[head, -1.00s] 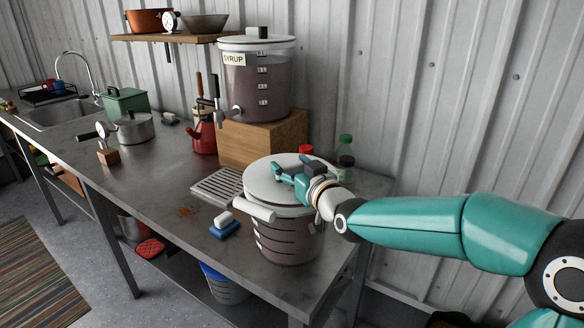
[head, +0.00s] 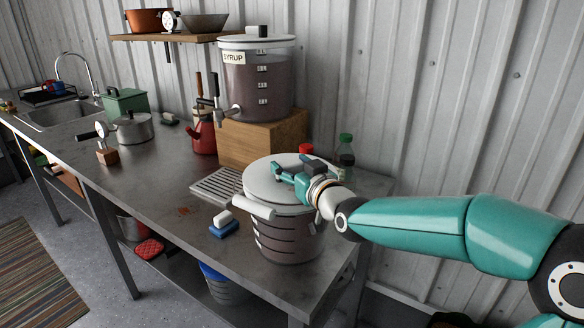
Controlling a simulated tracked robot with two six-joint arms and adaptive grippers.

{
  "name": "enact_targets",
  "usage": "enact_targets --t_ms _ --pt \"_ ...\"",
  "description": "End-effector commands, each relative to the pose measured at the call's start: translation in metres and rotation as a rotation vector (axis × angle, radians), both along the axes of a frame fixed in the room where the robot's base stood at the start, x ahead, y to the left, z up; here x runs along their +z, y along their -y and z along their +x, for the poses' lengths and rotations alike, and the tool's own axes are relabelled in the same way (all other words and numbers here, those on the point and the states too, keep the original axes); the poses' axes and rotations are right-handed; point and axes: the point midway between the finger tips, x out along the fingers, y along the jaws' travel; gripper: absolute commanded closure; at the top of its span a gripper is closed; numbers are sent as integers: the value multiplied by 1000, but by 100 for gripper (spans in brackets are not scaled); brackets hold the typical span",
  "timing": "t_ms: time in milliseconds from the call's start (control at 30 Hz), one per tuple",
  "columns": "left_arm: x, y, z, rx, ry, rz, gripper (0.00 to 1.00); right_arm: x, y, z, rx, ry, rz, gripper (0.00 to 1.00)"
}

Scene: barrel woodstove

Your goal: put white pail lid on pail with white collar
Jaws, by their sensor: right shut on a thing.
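The white pail lid (head: 258,172) lies over the mouth of the pail with white collar (head: 287,238), near the right end of the steel counter. The pail is clear with dark marks and stands upright. My right gripper (head: 280,172) is at the lid's top and shut on it, on the lid's dark knob as far as shows. My gripper and wrist hide the lid's right side, so I cannot tell whether it is fully seated. My left gripper is not in view.
Behind are a wooden box (head: 262,139) bearing the syrup container (head: 258,80), a red kettle (head: 203,134) and a green bottle (head: 345,152).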

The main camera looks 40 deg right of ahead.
Motion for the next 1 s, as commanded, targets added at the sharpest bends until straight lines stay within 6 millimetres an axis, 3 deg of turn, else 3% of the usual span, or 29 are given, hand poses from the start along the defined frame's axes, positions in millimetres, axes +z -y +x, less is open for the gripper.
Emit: enact_targets --t_ms 1000 --pt "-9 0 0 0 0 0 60 -1 0 0 0 1 0 86"
